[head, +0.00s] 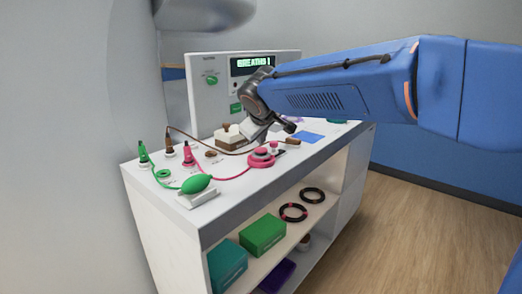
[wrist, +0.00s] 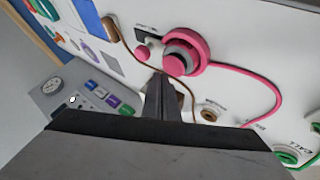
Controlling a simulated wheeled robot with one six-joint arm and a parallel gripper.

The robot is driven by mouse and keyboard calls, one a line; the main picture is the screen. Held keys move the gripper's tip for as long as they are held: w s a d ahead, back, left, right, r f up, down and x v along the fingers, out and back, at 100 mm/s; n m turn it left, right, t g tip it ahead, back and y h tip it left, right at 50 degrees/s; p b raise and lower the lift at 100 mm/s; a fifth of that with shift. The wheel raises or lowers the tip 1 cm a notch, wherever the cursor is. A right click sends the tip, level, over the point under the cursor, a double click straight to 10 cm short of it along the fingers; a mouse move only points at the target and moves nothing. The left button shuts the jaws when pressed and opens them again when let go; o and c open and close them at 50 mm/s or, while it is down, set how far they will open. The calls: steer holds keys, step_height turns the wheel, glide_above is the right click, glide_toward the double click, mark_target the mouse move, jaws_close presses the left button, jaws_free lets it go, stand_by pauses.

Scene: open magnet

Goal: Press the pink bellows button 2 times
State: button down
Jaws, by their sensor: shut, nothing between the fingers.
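The pink bellows button (head: 262,157) is a pink ring with a grey centre on the white counter top. In the wrist view the pink bellows button (wrist: 181,52) lies just beyond my fingertips, with a pink cord running off to the right. The fingertips look apart from the button. The display (head: 253,63) reads "BREATHS 1".
A green bulb (head: 196,184) and a pink plug (head: 189,157) stand at the counter's front left. A brown cord crosses the top. Green boxes (head: 262,234) and dark rings (head: 293,212) lie on the shelf below.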

mark_target(261, 150)
steer(key=shift+f, duration=0.15)
steer(key=shift+f, duration=0.25)
steer(key=shift+f, duration=0.6)
stand_by(1.4)
steer(key=shift+r, duration=1)
steer(key=shift+r, duration=0.1)
steer(key=shift+r, duration=2.4)
